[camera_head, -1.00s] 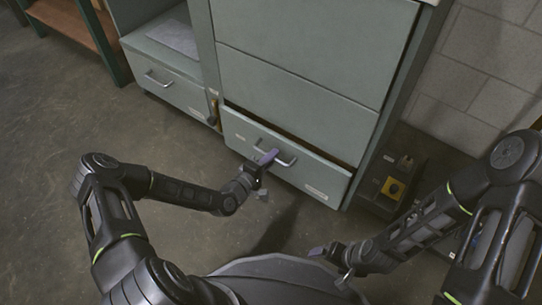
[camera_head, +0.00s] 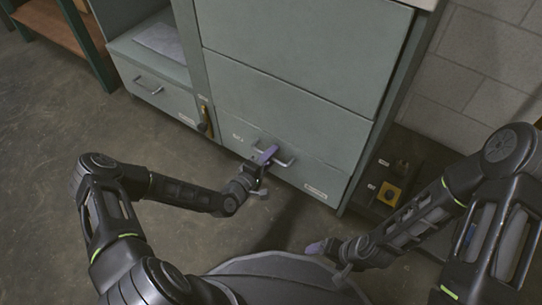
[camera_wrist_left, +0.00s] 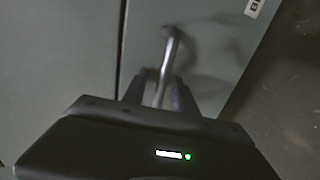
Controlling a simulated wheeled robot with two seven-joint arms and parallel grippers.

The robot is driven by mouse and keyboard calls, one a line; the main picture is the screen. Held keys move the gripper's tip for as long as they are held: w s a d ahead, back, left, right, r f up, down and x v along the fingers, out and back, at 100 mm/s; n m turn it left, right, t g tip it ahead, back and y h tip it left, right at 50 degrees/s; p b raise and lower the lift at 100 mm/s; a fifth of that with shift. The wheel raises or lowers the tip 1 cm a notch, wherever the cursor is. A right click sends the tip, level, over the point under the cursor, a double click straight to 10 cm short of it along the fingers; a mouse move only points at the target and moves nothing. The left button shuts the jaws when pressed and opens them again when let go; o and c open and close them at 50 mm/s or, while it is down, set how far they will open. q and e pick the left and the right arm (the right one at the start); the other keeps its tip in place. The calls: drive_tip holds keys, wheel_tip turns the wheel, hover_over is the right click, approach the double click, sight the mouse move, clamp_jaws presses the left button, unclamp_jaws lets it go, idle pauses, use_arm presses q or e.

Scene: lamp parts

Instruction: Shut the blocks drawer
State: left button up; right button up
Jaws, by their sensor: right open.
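The blocks drawer (camera_head: 310,168) is the low grey-green drawer front of the middle cabinet, and it looks flush with the panel above. Its label starts with "BL" in the left wrist view (camera_wrist_left: 254,8). My left gripper (camera_head: 265,160) is at the drawer's metal handle (camera_head: 286,161). In the left wrist view, the handle bar (camera_wrist_left: 169,50) runs between the two fingers (camera_wrist_left: 160,90), which look shut on it. My right gripper (camera_head: 326,258) is open and empty, low in front of the cabinet, away from the drawer.
Another drawer (camera_head: 155,88) with a handle is at the left, under an open shelf. A dark box with a yellow part (camera_head: 388,194) stands on the floor right of the cabinet. The floor (camera_head: 60,190) at the left is clear.

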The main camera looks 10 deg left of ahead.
use_arm(q)
drive_tip(key=shift+s, duration=0.1)
drive_tip(key=p+v, duration=0.2)
drive_tip(key=v, duration=0.5)
drive_tip(key=shift+s+a, duration=0.15)
drive_tip(key=shift+s, duration=0.15)
